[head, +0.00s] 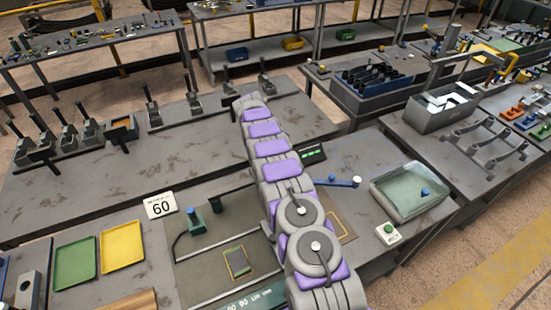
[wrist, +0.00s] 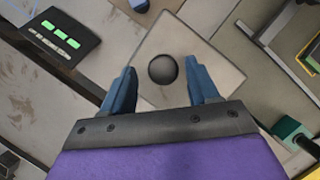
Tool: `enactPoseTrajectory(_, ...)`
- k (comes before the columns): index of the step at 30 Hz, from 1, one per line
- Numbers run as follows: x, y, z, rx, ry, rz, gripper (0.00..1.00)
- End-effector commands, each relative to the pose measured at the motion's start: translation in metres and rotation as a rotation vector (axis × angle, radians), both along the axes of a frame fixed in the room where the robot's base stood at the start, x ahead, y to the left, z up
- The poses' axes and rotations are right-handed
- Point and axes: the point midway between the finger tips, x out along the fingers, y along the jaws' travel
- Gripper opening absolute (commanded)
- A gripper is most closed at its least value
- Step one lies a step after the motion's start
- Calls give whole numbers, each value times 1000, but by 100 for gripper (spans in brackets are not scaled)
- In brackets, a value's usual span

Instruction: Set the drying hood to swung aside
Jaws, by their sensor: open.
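The knob sits in the middle of a pale square plate (wrist: 205,70). I cannot tell for sure whether this plate is the top of the drying hood. No contact between fingers and knob is visible. In the head view my arm covers this spot, and my gripper is hidden. A blue lever (head: 335,182) with a white end knob sticks out right of my arm.
A box with green lights (wrist: 62,35) stands beside the plate, and a green clamp (wrist: 288,128) is at lower right. The bench behind has several clamps and clear space.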

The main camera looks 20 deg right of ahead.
Motion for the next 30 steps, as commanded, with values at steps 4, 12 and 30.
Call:
enactPoseTrajectory(4,1,0,6,0,-2,-1,60)
enactPoseTrajectory(12,1,-1,37,1,-2,0,60)
enactPoseTrajectory(30,-23,6,37,1,1,1,60)
